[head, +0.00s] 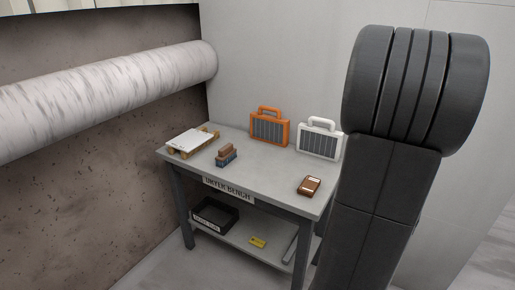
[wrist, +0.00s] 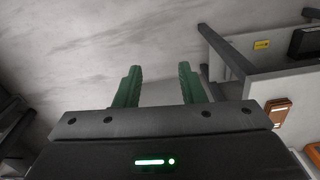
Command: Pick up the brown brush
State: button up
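The likely brown brush (head: 226,151) is a small block with a brown top and dark blue lower part, which could be bristles. It sits on the grey work bench (head: 260,181), left of the middle of the top. I cannot make it out in the wrist view. My gripper (wrist: 158,84) shows in the wrist view with two green fingers apart and nothing between them. It is away from the bench, which is at the right of that view. In the head view my gripper is not visible; my dark arm fills the right side.
A clipboard on a wooden piece (head: 192,140), an orange case (head: 269,131), a white case (head: 319,141) and a brown labelled item (head: 309,186) are on the bench. Its lower shelf holds a black bin (head: 214,215) and a yellow item (head: 257,242). A large pale roll (head: 110,95) is at left.

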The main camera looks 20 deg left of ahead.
aim_at(227, 153)
jog(key=i+j, duration=0.2)
jog(key=j, duration=0.25)
jog(key=i+j, duration=0.15)
jog(key=j, duration=0.3)
jog(key=i+j+u, duration=0.1)
jog(key=j, duration=0.3)
jog(key=i+j, duration=0.3)
jog(key=j, duration=0.15)
jog(key=i+j, duration=0.2)
jog(key=j, duration=0.2)
jog(key=i+j+u, duration=0.1)
jog(key=j, duration=0.35)
jog(key=i+j, duration=0.3)
jog(key=j, duration=0.1)
